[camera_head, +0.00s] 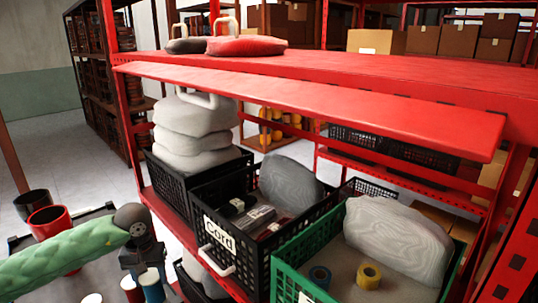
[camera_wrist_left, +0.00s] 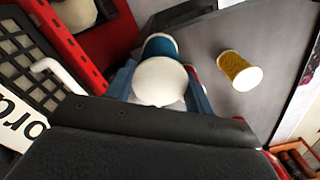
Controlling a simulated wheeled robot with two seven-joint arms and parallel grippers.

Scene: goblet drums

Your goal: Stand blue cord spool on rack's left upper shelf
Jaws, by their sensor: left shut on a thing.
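The blue cord spool (camera_head: 152,287) has a pale top and stands upright at the bottom left of the head view. In the left wrist view its white end (camera_wrist_left: 160,82) faces the camera, with blue cord (camera_wrist_left: 158,46) behind it. My left gripper (camera_head: 143,277) is shut on the spool, with a finger on either side. The rack's upper shelf (camera_head: 300,98) is a long red board, above and to the right of the gripper. My right gripper is not in view.
A red spool (camera_head: 131,290) stands close beside the blue one. Grey stacked pads (camera_head: 195,130) stand under the upper shelf's left end.

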